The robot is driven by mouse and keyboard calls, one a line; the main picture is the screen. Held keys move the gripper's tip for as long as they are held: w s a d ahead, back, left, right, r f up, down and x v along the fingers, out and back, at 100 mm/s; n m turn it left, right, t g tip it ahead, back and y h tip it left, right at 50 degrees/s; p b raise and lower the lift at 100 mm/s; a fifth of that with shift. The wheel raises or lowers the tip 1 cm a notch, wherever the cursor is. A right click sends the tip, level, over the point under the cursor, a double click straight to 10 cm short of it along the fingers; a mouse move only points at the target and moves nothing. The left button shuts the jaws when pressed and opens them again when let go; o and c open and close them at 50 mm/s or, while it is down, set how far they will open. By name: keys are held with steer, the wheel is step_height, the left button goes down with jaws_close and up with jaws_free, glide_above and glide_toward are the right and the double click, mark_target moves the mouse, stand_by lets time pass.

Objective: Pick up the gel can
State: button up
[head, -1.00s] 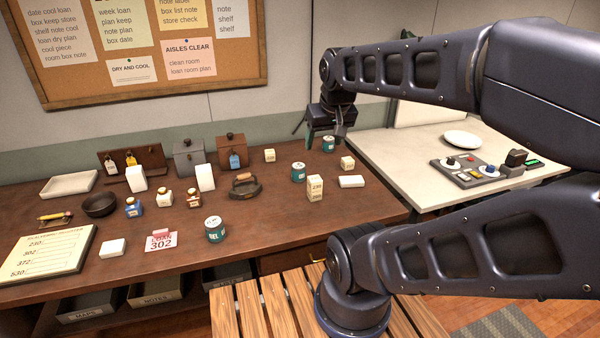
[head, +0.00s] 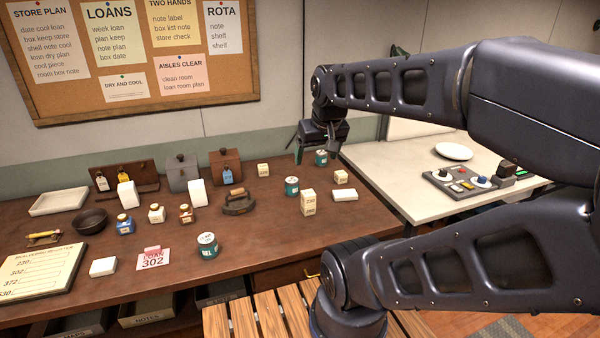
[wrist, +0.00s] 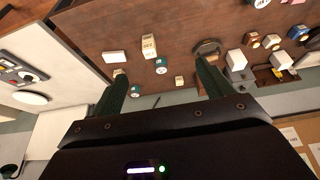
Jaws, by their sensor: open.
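Several teal cans with white lids stand upright on the brown wooden counter. The front one (head: 207,245) has a label that seems to end in "EL". A second can (head: 291,187) stands in the middle right, and a third (head: 320,158) stands at the back right, close to my gripper in the picture. I cannot read the labels of these two. My gripper (head: 316,152) is open and empty over the counter's back right. In the wrist view, the middle can (wrist: 161,66) shows between my spread fingers, apart from them.
Cream boxes (head: 308,203) and a white block (head: 345,195) stand near the right-hand cans. A dark iron (head: 238,203) sits left of them. A pale side table (head: 420,190) holds a control panel (head: 468,183) and a plate (head: 454,151). The counter's front right is clear.

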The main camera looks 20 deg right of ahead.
steer(key=shift+w+a, duration=0.1)
steer(key=n+g, duration=0.5)
steer(key=n, duration=1.1)
glide_above(206, 238)
steer(key=f, duration=2)
steer(key=shift+w+d+f, duration=0.15)
steer(key=shift+d, duration=0.25)
steer(key=shift+a+f+n, duration=0.3)
steer(key=shift+f+n, duration=0.1)
steer(key=shift+f, duration=0.1)
steer(key=shift+a+f, duration=0.1)
steer(key=shift+f, duration=5.05)
steer(key=c, duration=1.1)
